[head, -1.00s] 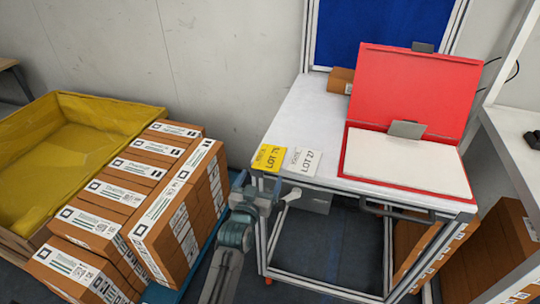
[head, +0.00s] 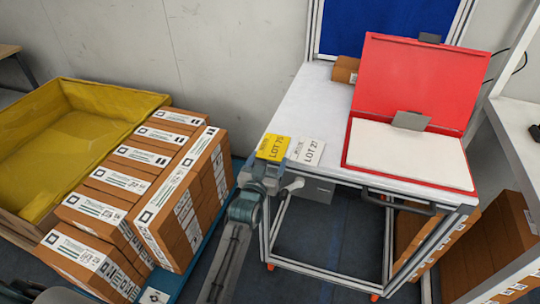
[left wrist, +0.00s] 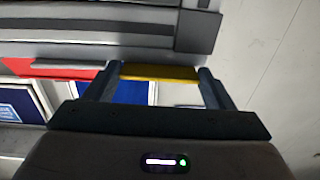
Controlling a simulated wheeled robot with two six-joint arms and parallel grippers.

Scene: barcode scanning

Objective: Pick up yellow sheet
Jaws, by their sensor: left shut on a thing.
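The yellow sheet (head: 273,147), marked LOT 75 or similar, is at the front left corner of the white table (head: 312,100). My left gripper (head: 267,170) is at its near edge and shut on it. In the left wrist view the yellow sheet (left wrist: 158,73) shows as a band between the two fingers of my left gripper (left wrist: 155,85). A white sheet (head: 308,151) marked LOT 27 lies just right of the yellow one. I cannot tell whether the yellow sheet is clear of the table. My right gripper is not in view.
Stacked brown boxes (head: 165,215) and a yellow-lined crate (head: 60,105) fill the left. A white shelf (head: 515,130) stands at the far right.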

